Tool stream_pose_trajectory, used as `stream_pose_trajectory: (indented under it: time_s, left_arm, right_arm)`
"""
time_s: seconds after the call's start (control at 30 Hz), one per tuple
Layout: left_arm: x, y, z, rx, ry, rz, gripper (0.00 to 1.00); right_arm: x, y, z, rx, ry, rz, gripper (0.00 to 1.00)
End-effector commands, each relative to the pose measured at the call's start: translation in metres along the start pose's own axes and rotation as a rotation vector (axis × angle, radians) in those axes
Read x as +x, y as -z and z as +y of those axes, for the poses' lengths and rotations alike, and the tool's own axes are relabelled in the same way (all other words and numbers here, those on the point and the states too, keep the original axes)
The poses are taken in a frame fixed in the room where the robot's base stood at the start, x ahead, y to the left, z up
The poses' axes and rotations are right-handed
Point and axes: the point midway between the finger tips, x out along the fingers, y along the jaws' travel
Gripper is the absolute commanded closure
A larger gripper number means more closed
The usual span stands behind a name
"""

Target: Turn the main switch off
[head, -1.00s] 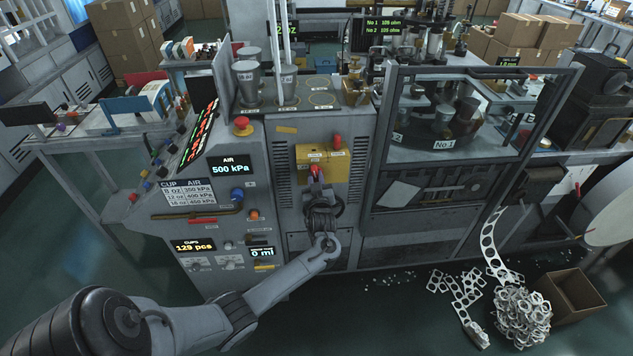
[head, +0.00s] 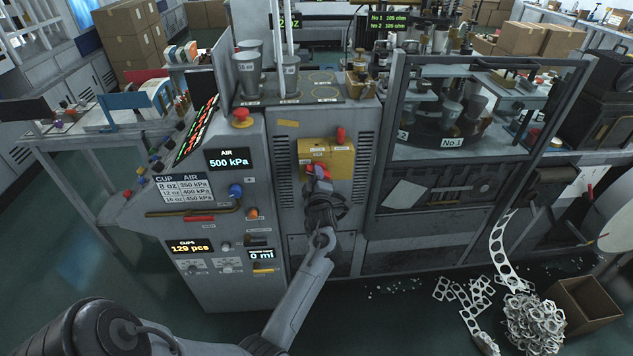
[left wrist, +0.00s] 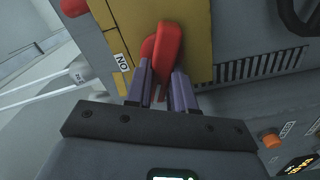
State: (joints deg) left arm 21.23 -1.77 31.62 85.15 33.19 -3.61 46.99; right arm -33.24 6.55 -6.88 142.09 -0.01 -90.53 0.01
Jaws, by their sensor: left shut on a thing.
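The yellow switch box (head: 338,158) is on the front of the grey machine, with a red lever (left wrist: 165,48) low on its face. I take this lever to be the main switch. My left gripper (head: 318,174) is at the lower left part of the box. In the left wrist view its two purple-grey fingers (left wrist: 164,88) are shut on the lever's lower end. The head view shows only a little red there, as the gripper hides most of the lever. My right gripper is not in view.
A second red knob (head: 341,135) stands on top of the yellow box. A red emergency-type button (head: 241,115) and an AIR display (head: 228,159) are to the left. The caged forming station (head: 460,150) is to the right. Punched scrap (head: 532,325) lies on the floor.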

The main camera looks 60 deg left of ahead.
Motion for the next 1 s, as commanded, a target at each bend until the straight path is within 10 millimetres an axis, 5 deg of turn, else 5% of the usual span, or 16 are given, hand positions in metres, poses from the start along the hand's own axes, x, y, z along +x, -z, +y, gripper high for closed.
stream_pose_trajectory:
  time_s: [0.5, 1.0]
  left_arm:
    - [0.000, -0.002, -0.009, -0.378, 0.006, 0.000, 1.00]
    - [0.000, -0.002, -0.009, -0.466, 0.007, -0.001, 1.00]
  right_arm:
    - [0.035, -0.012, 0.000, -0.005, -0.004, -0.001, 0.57]
    - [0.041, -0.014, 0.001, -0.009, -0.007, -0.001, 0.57]
